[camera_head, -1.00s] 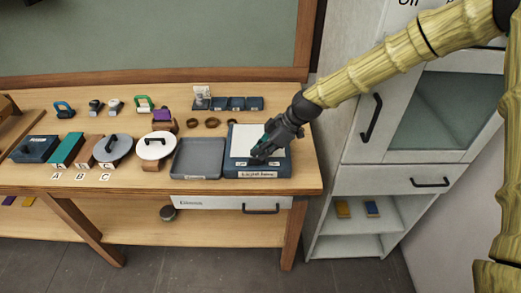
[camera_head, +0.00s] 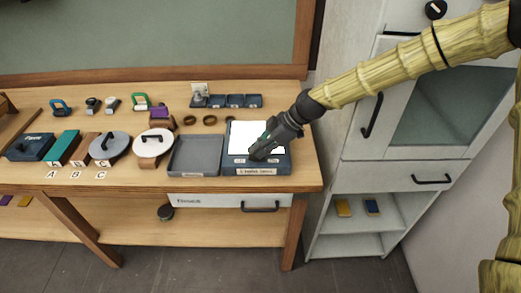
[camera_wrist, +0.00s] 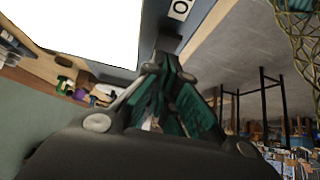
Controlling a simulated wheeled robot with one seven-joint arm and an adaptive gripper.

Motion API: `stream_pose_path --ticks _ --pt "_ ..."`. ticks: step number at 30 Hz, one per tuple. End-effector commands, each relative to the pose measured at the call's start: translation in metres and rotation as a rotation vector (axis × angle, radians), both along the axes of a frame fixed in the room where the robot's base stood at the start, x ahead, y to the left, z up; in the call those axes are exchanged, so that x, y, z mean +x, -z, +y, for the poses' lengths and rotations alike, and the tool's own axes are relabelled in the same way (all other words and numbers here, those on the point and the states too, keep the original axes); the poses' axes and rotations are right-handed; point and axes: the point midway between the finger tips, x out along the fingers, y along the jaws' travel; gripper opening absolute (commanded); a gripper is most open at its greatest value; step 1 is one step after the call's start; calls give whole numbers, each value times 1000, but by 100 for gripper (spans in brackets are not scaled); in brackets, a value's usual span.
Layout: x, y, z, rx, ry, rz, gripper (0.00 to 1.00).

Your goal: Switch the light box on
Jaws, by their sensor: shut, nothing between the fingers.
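The light box (camera_head: 230,169) sits at the right end of the wooden table, a dark blue box with a label on its front. Its top panel (camera_head: 243,136) glows bright white; the panel also fills the upper left of the wrist view (camera_wrist: 75,25). My gripper (camera_head: 256,155) is over the front right part of the box, with its fingertips shut and empty near the front strip. The fingers hide part of that strip, and I cannot tell whether they touch it. In the wrist view the gripper (camera_wrist: 165,62) points at the box's dark edge.
A grey tray (camera_head: 195,157) stands left of the box. Lidded round items, blocks and small tools stand farther left. A row of dark blue bins (camera_head: 235,101) is behind. A white cabinet (camera_head: 345,185) stands close to the table's right.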

Motion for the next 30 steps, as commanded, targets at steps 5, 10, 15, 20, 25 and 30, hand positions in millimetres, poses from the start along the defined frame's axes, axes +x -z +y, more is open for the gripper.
stream_pose_path --ticks 5,10,15,20,25,30 --pt "0 -1 7 0 -2 -1 0" --pt "0 -2 11 0 -1 -1 0" --pt "0 -2 11 0 0 0 0" --pt "0 -4 10 0 1 -1 0" --pt "1 -17 -1 2 2 -2 0" --pt "1 -36 -18 2 1 -2 0"
